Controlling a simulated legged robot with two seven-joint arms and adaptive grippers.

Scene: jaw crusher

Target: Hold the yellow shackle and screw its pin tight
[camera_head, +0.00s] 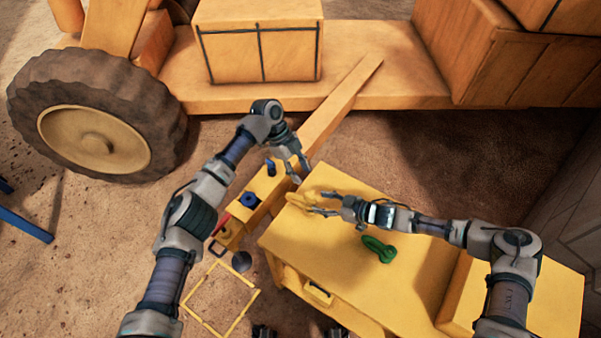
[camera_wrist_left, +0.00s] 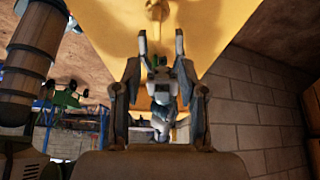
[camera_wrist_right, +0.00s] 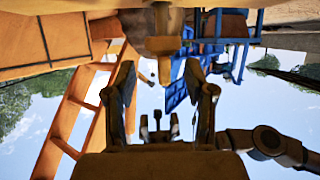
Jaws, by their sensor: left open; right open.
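The yellow shackle (camera_head: 300,199) lies on the near-same-coloured top of the yellow cabinet (camera_head: 345,282), at its far left corner. Its outline and pin are hard to make out. My right gripper (camera_head: 318,203) is open, with its fingertips right beside the shackle; contact cannot be told. My left gripper (camera_head: 299,172) is open and empty, just above and behind the shackle. In the left wrist view, a small yellow part (camera_wrist_left: 157,10) shows beyond the open left fingers (camera_wrist_left: 160,45). In the right wrist view, a brownish part (camera_wrist_right: 165,44) shows just beyond the open right fingers (camera_wrist_right: 165,80).
A green shackle (camera_head: 378,248) lies on the cabinet top, near my right forearm. A yellow beam (camera_head: 320,115) with a blue knob (camera_head: 249,199) runs past the cabinet's left side. A large wheel (camera_head: 95,125) and orange machine stand behind. A yellow frame (camera_head: 220,299) is on the ground.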

